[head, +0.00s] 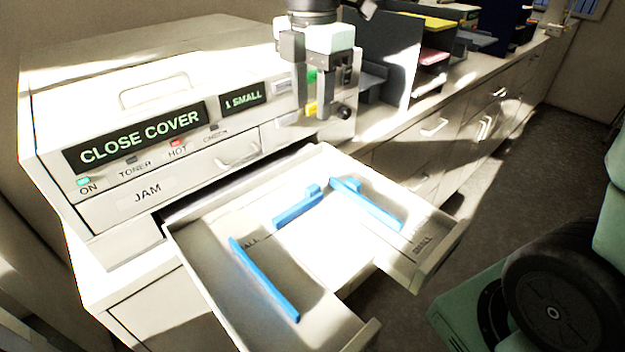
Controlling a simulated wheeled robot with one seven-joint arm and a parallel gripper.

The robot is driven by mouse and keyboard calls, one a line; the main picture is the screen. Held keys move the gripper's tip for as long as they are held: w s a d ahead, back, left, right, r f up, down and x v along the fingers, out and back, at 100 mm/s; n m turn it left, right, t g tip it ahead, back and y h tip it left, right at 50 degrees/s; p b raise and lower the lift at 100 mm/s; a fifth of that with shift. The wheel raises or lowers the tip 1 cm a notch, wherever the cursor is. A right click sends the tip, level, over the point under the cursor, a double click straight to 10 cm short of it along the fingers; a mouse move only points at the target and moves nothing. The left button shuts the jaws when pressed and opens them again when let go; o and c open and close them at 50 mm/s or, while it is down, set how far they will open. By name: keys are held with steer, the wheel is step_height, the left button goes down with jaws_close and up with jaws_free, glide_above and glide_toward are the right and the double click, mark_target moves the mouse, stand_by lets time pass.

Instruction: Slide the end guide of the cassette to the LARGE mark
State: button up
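The cassette (335,295) is a pale tray pulled out from the front of the printer. A short blue guide with a small raised tab, which looks like the end guide (298,208), stands toward the cassette's back, between two long blue side guides, left (264,280) and right (366,204). A SMALL mark (422,245) shows at the cassette's right; a partly hidden mark ending in "ALL" (250,241) is beside the left guide. I cannot make out a LARGE mark. My gripper (314,112) points down above and behind the end guide, apart from it. Its fingers look open and empty.
The printer (150,100) has a "CLOSE COVER" display, a "SMALL" display (243,100) and a lit red HOT lamp (176,144). Its front stands close behind my gripper. Dark organizers (385,50) are on the counter to the right. The space above the cassette is clear.

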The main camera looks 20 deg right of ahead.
mark_target(313, 187)
step_height(313, 187, down, 17)
steer(key=shift+f+p, duration=0.1)
steer(key=shift+p, duration=0.5)
